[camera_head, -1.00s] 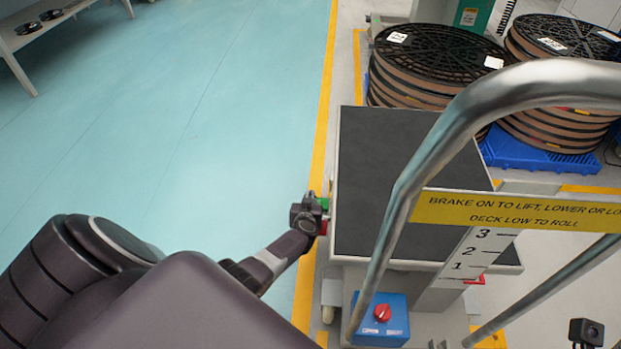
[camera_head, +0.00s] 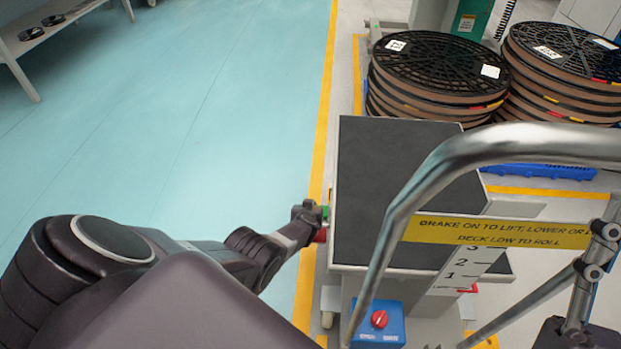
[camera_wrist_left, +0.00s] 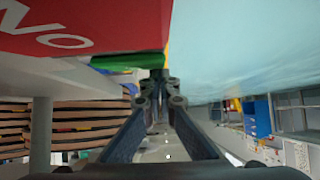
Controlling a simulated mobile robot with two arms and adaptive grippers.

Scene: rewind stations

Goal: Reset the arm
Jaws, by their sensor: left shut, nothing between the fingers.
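A grey lift cart with a dark deck (camera_head: 385,190) stands in the middle of the head view. A green block (camera_head: 325,211) and a red block (camera_head: 320,235) sit at its left edge. My left gripper (camera_head: 310,212) is beside them, shut and empty. In the left wrist view its closed fingertips (camera_wrist_left: 160,82) are close to the green piece (camera_wrist_left: 128,61) and a large red face (camera_wrist_left: 85,25) with partly visible white letters. I cannot tell whether they touch. My right gripper (camera_head: 600,245) is near the cart's right handrail; its finger state is unclear.
A bent metal handrail (camera_head: 430,175) and a yellow brake sign (camera_head: 490,231) rise over the cart. A blue box with a red knob (camera_head: 379,319) is at its front. Stacked reels (camera_head: 440,75) stand behind.

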